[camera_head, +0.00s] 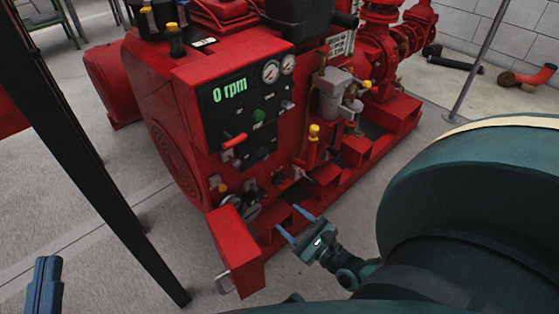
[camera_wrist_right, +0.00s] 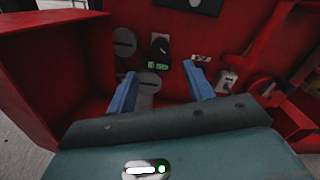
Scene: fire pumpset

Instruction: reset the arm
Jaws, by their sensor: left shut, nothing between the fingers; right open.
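My right gripper (camera_head: 287,219) is open and empty, its two blue fingers apart in front of the lower part of the red pumpset (camera_head: 175,105). In the right wrist view its fingertips (camera_wrist_right: 159,72) point at a red recess with round grey knobs (camera_wrist_right: 125,41) and a small black device with a green display (camera_wrist_right: 159,53). An open red box-like door (camera_head: 237,250) stands out just left of the gripper. My left gripper (camera_head: 44,286) shows only as shut blue fingers at the lower left edge, away from the pumpset.
The control panel (camera_head: 240,120) reads 0 rpm and has two gauges above a red lever (camera_head: 234,141). A dark post (camera_head: 95,150) crosses the left side. Grey floor (camera_head: 120,220) is clear between post and pumpset. Red pipes (camera_head: 380,40) rise at the back.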

